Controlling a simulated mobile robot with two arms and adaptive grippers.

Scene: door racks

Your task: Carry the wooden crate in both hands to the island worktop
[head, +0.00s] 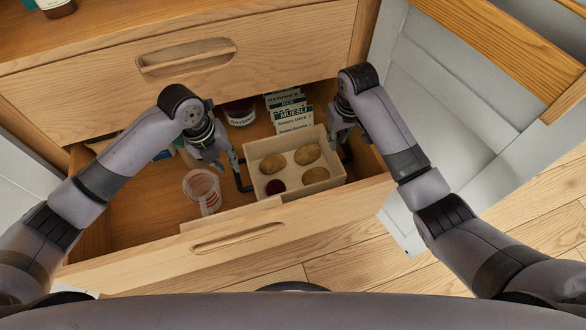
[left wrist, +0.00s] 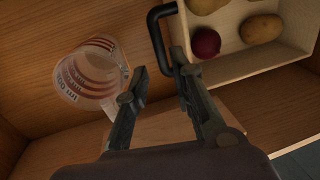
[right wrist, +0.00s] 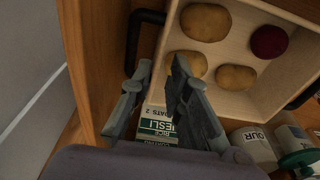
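The light wooden crate (head: 322,186) sits in an open drawer, holding potatoes (head: 307,154) and a dark red round vegetable (head: 275,187). It has a black handle at each end. My left gripper (head: 225,163) is open at the left handle; in the left wrist view that handle (left wrist: 157,42) shows between the fingertips (left wrist: 160,62). My right gripper (head: 342,140) is at the right end. In the right wrist view its fingers (right wrist: 162,66) are apart, and the handle (right wrist: 133,42) lies by the left fingertip. Whether either gripper touches its handle I cannot tell.
The open drawer (head: 160,262) also holds a clear measuring cup (head: 202,190) left of the crate, with boxes (head: 290,112) and a jar (head: 240,112) behind it. A closed drawer (head: 110,92) is above. Wooden floor (head: 350,265) shows in front.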

